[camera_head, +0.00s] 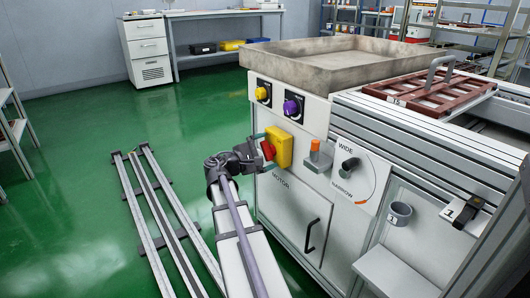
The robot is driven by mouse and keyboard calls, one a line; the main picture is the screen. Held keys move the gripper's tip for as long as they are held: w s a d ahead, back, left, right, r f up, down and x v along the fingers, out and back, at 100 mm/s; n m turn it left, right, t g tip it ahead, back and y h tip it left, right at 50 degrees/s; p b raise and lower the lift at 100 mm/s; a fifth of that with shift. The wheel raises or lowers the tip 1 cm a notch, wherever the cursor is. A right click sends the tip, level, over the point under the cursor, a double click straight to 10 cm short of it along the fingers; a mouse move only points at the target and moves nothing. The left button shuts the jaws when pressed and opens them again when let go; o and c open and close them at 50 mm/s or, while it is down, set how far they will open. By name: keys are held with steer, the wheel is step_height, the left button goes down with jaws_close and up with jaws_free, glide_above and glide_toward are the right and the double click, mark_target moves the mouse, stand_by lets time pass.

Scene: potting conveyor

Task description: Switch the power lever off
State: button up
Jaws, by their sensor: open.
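A yellow switch box (284,147) is mounted on the left end of the conveyor's front panel, with a red handle (268,150) on its left side. It looks like the power lever, but no power marking is readable and I cannot tell its on or off position. My gripper (262,151) is open, its dark fingers right beside the red handle. I cannot tell whether they touch it. The gripper and wrist hide part of the panel behind them. The label below the box seems to read MOTOR.
A yellow knob (262,93) and a purple knob (291,106) sit above the box. To the right are an orange-topped lever (315,146) and a black WIDE/NARROW knob (347,167). A shallow tray (275,66) stands on top. Floor rails (160,215) lie at left.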

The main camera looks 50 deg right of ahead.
steer(key=v, duration=1.1)
